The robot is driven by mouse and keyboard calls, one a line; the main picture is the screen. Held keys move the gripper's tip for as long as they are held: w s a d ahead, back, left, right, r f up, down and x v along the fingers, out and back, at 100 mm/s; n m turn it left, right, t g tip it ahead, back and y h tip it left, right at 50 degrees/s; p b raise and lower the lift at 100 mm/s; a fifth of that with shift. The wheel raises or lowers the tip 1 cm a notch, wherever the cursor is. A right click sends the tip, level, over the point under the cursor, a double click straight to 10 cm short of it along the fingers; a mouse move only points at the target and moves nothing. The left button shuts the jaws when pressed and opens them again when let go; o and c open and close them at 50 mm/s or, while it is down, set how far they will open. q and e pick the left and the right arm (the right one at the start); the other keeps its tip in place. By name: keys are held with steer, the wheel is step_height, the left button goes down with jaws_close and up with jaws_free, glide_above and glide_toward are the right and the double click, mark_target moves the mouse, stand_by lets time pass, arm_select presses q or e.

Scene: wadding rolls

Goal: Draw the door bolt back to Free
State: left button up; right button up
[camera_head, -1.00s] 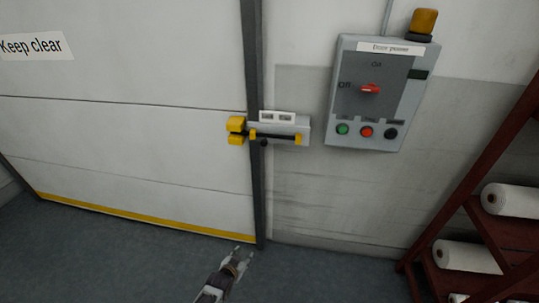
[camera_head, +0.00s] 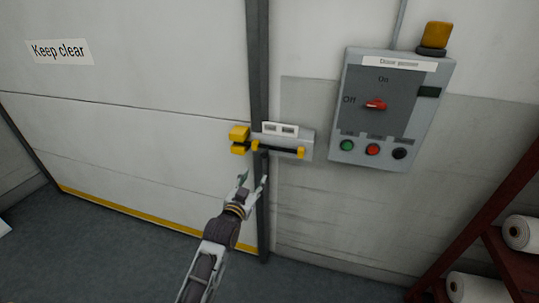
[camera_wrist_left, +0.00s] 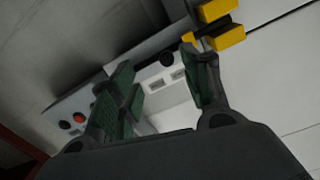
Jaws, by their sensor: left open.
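The door bolt (camera_head: 281,150) is a dark bar on a grey plate beside the door edge, with yellow guides. A yellow keeper (camera_head: 239,138) sits on the door to its left. A dark knob hangs below the bar's left part; the wrist view shows a round black knob (camera_wrist_left: 167,59). The white label (camera_head: 280,129) above the bar is too small to read. My left gripper (camera_head: 253,183) is open and empty, just below the knob, fingers pointing up. In the wrist view the knob shows between the spread fingers (camera_wrist_left: 165,78), apart from them. My right gripper is out of view.
A grey control box (camera_head: 385,108) with a red switch, buttons and an amber lamp (camera_head: 436,37) is on the wall to the right. A dark red rack (camera_head: 480,232) with white rolls stands at the lower right. The wall below the bolt is clear.

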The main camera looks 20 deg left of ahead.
mark_target(264, 156)
arm_select(q)
step_height(264, 156, up, 2)
steer(key=shift+s+t+b, duration=0.15)
steer(key=shift+t+b, duration=0.15)
steer(key=shift+b, duration=0.15)
stand_by(0.3)
steer(key=shift+w+d, duration=0.15)
steer(key=shift+w, duration=3.3)
steer(key=shift+w+d, duration=0.1)
steer(key=shift+w, duration=3.35)
jaws_close()
